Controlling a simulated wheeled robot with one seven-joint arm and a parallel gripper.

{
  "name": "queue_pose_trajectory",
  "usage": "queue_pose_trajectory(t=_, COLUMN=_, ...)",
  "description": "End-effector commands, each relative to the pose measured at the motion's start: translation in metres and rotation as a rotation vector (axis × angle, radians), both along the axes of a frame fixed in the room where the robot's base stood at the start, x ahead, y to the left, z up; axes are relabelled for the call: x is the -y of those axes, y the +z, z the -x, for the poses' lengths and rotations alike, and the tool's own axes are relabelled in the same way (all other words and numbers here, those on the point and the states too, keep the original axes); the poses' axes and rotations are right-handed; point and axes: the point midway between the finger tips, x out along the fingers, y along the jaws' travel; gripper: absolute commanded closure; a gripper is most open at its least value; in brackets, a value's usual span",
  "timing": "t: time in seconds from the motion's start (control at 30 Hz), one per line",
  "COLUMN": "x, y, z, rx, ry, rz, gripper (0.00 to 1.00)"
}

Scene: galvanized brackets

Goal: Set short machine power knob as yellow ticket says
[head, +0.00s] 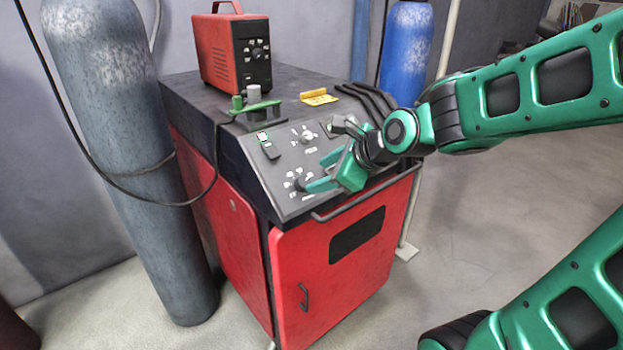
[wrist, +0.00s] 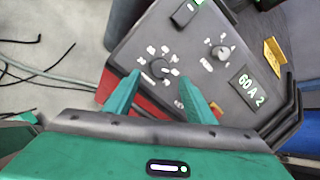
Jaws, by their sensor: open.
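A red cabinet machine (head: 335,275) has a dark sloped panel (head: 285,205) with two knobs. The lower knob (head: 300,184) has white marks around it and also shows in the wrist view (wrist: 160,68). The upper knob (head: 306,135) is apart from my gripper; it also shows in the wrist view (wrist: 221,52). My gripper (head: 318,170) is open at the panel, its fingertips on either side of the lower knob as seen from the wrist; contact is unclear. A smaller red machine (head: 222,52) with its own knobs stands on top.
A display (wrist: 250,90) on the panel reads "60 A 2". A rocker switch (head: 268,145) is nearby. A green clamp-like piece (head: 256,105) and dark cables sit on top. A handle bar (head: 365,195) crosses the front. Grey (head: 120,130) and blue (head: 407,50) cylinders stand beside the cabinet.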

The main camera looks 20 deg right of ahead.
Motion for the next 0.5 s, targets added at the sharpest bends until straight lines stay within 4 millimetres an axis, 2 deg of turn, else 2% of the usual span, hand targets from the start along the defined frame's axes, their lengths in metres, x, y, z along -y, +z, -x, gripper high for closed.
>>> queue_pose_trajectory(t=0.2, x=0.007, y=0.018, z=0.019, rx=0.001, ry=0.0, rz=0.0, gripper=0.5)
queue_pose_trajectory(t=0.5, x=0.01, y=0.026, z=0.029, rx=-0.001, ry=0.0, rz=0.001, gripper=0.5)
